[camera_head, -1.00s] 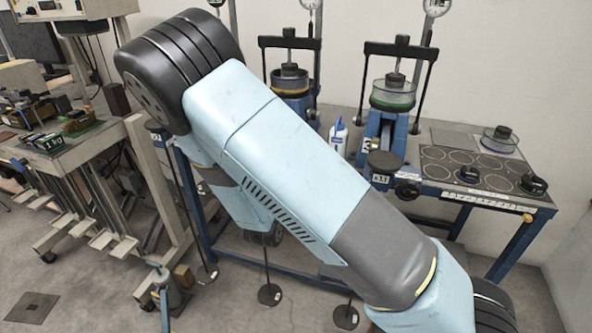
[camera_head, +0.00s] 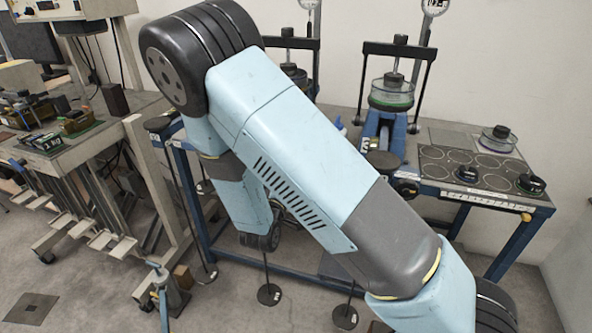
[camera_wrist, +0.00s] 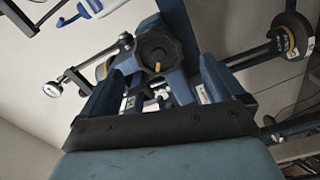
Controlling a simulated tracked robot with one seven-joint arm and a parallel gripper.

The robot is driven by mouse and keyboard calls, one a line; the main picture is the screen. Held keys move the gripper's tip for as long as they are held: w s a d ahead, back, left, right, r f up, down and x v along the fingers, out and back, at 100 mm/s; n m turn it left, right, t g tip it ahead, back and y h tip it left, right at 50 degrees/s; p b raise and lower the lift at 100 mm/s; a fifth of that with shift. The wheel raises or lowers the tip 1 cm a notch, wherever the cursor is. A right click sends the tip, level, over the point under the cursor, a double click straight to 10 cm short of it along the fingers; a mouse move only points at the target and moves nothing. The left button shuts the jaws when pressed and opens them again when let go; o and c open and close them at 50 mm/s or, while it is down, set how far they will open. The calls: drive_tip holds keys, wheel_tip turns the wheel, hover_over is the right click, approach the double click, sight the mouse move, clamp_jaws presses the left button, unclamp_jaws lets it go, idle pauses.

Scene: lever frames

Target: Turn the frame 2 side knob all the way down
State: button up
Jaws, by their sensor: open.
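In the wrist view, a dark round lobed knob (camera_wrist: 160,50) with a yellow mark sits beyond and between the fingertips of my gripper (camera_wrist: 165,72). My gripper is open, with its two blue fingers apart and no contact that I can make out. I cannot read which frame this knob belongs to. In the head view, the right lever frame (camera_head: 386,125) shows a dark side knob (camera_head: 406,188) low at its front. The left lever frame (camera_head: 288,62) is largely hidden behind my arm, and so is my gripper there.
The blue bench (camera_head: 520,206) carries small weights (camera_head: 467,174) on the right. Another bench (camera_head: 62,150) stands at left.

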drive_tip(key=x, duration=0.7)
drive_tip(key=shift+w+d, duration=0.1)
drive_tip(key=shift+w, duration=0.05)
drive_tip(key=c, duration=1.4)
drive_tip(key=shift+f, duration=0.1)
drive_tip(key=n, duration=0.3)
drive_tip(key=o, duration=1.4)
drive_tip(key=shift+w+n, duration=0.1)
drive_tip(key=shift+n, duration=0.2)
